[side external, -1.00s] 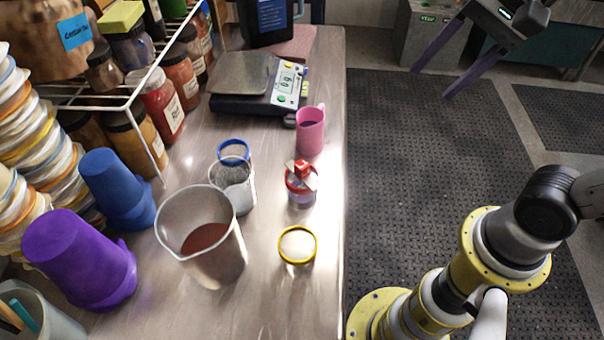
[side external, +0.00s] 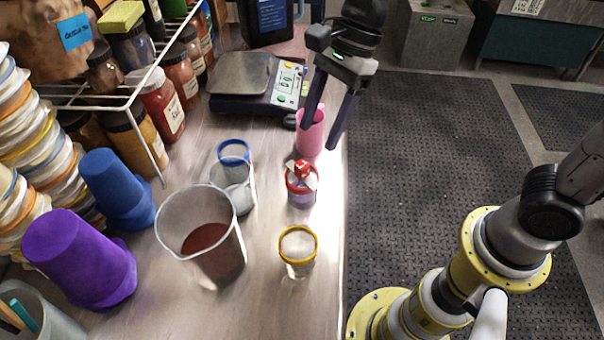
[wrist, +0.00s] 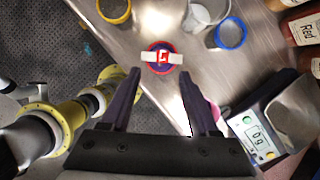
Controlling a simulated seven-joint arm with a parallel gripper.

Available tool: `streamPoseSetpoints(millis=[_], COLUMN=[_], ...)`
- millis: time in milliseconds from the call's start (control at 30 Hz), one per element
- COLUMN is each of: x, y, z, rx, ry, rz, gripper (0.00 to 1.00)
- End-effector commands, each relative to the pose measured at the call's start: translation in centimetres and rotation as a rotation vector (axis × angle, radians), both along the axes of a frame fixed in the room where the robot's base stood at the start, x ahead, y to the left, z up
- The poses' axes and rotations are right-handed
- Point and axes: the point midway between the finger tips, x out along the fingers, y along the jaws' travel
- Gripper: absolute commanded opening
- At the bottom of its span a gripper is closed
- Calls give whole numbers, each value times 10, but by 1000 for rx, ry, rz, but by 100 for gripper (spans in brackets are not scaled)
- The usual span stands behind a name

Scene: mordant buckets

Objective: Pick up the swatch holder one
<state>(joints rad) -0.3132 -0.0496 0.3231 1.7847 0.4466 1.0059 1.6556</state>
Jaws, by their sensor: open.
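The likely swatch holder (side external: 303,168) is a small red piece with a white strip across it, on a red-rimmed cup (side external: 300,196) near the bench's right edge. In the wrist view the red piece (wrist: 163,57) sits just beyond and between my fingertips. My gripper (side external: 319,138) is open and empty, its dark fingers pointing down. It is above and behind the red-rimmed cup in the side view, in front of the pink mug (side external: 308,146), partly covering it. My open fingers also show in the wrist view (wrist: 160,76).
A yellow-rimmed jar (side external: 298,262) stands in front of the red-rimmed cup. A large beaker of brown liquid (side external: 226,272) and a blue-rimmed container (side external: 246,196) stand to the left. A scale (side external: 262,103) is at the back. The bench drops off at right.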

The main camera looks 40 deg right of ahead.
Motion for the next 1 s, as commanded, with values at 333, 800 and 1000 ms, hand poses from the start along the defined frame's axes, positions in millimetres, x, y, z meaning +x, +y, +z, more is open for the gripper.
streamPoseSetpoints(millis=[333,800,1000], x=[1,4,4], y=[13,32,32], z=[-27,-61,-61], rx=[-2,0,0], ry=[1,-2,-2], rz=[2,-1,-1], gripper=[61,61,43])
